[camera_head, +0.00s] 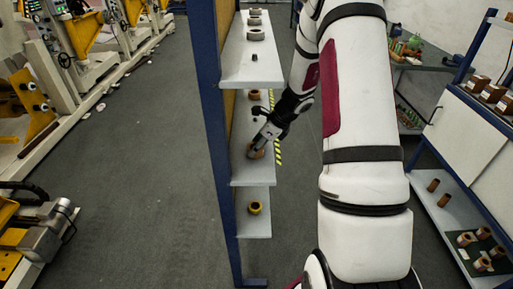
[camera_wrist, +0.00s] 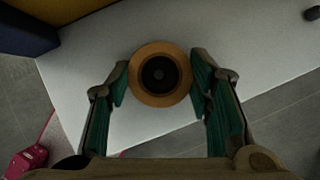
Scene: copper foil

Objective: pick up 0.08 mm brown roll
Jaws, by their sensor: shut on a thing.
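A brown roll (camera_wrist: 142,91) with a dark round core shows in the wrist view, between the two fingers of my gripper (camera_wrist: 160,78). The gripper is shut on it, with one finger on each side. In the head view my gripper (camera_head: 257,146) reaches down to the middle shelf, and the roll (camera_head: 255,155) shows at its tips, partly hidden. The roll is at or just above the white shelf board (camera_head: 245,173); I cannot tell whether it touches. Its thickness marking is not readable.
The blue-framed rack (camera_head: 208,100) stands left of my arm. Its upper board (camera_head: 245,72) holds several rings and lies near my arm. Another brown roll (camera_head: 253,95) sits farther back, and a yellowish roll (camera_head: 255,208) lies on the lower board (camera_head: 256,228). Open floor (camera_head: 140,170) lies left.

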